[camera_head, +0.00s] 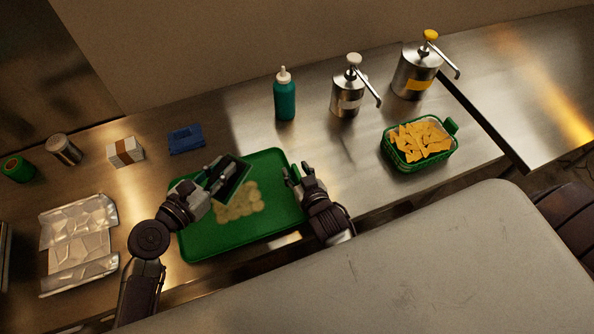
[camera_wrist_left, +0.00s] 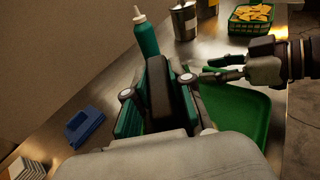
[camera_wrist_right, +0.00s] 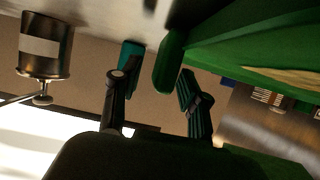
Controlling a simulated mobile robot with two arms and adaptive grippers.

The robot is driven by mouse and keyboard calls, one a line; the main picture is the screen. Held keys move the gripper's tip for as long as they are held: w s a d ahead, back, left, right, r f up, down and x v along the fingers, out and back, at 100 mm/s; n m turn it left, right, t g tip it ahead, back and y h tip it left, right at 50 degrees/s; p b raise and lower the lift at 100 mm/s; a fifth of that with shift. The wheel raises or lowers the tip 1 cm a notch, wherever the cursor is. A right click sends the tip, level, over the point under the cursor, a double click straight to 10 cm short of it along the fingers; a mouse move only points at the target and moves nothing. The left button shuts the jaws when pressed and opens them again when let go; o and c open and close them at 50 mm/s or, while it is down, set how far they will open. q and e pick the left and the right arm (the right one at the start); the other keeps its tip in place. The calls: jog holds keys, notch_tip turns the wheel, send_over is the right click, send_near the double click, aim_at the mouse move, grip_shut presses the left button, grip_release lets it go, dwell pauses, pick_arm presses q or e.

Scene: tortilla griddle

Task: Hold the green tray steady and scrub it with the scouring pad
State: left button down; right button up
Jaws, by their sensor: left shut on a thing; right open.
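The green tray (camera_head: 185,240) lies flat on the steel counter, with a pale blotchy patch (camera_head: 240,203) near its middle. My left gripper (camera_head: 222,176) is shut on the dark scouring pad (camera_head: 234,181) over the tray's upper middle. The pad also shows between the fingers in the left wrist view (camera_wrist_left: 158,90); I cannot tell whether it touches the tray. My right gripper (camera_head: 299,174) is open at the tray's right edge. In the right wrist view, the tray's rim (camera_wrist_right: 170,62) shows between the spread fingers, with no clear contact.
A teal bottle (camera_head: 285,98) and two metal pump dispensers (camera_head: 347,98) (camera_head: 414,72) stand behind the tray. A green basket of chips (camera_head: 405,163) is to the right. A blue item (camera_head: 186,139), a white-and-brown box (camera_head: 125,152), cans and a foil sheet (camera_head: 80,245) are left.

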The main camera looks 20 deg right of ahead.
grip_shut()
dwell(0.7)
jog(key=shift+c, duration=0.5)
grip_release()
grip_shut()
dwell(0.6)
